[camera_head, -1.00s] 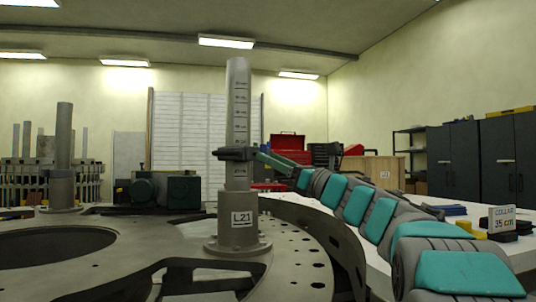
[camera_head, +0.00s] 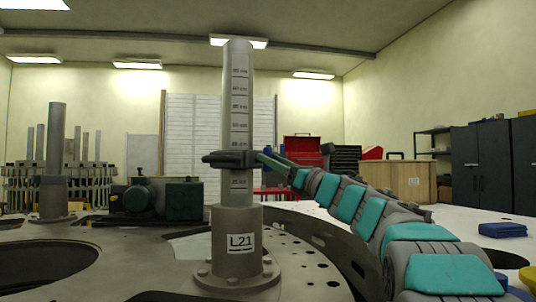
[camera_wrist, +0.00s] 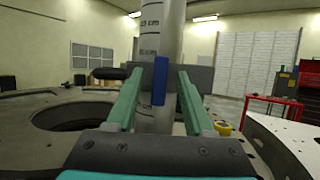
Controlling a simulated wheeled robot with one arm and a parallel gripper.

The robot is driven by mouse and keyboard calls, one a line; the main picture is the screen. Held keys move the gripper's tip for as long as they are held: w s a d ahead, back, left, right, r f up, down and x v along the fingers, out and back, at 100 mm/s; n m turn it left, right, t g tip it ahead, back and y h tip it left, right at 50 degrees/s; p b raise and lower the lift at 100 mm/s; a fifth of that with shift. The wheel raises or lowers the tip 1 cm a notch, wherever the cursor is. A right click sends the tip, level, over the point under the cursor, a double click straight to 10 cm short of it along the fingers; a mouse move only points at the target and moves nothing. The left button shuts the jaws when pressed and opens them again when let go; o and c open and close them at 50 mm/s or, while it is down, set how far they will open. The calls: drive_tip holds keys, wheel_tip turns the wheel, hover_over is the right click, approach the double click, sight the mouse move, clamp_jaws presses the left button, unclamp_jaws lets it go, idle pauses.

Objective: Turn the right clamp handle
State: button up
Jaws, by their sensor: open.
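A grey upright column (camera_head: 237,100) with height marks and an L21 label stands on the turret plate (camera_head: 170,275). A dark clamp collar (camera_head: 228,159) sits around it above the label. In the wrist view the collar (camera_wrist: 200,77) is right ahead, with a blue upright handle (camera_wrist: 160,82) on its near side and a dark bar (camera_wrist: 108,73) sticking out left. My gripper (camera_head: 260,158) reaches the collar from the right. In the wrist view its green fingers (camera_wrist: 157,76) are open, one each side of the blue handle, with gaps showing. Contact cannot be told.
A second column (camera_head: 54,150) stands at the left behind a round hole in the plate. A green motor unit (camera_head: 160,197) sits behind. A white table (camera_head: 455,222) with a blue stack (camera_head: 502,230) is at the right. A yellow knob (camera_wrist: 223,128) lies right of my fingers.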

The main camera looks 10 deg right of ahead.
drive_tip(key=shift+x, duration=1.1)
clamp_jaws()
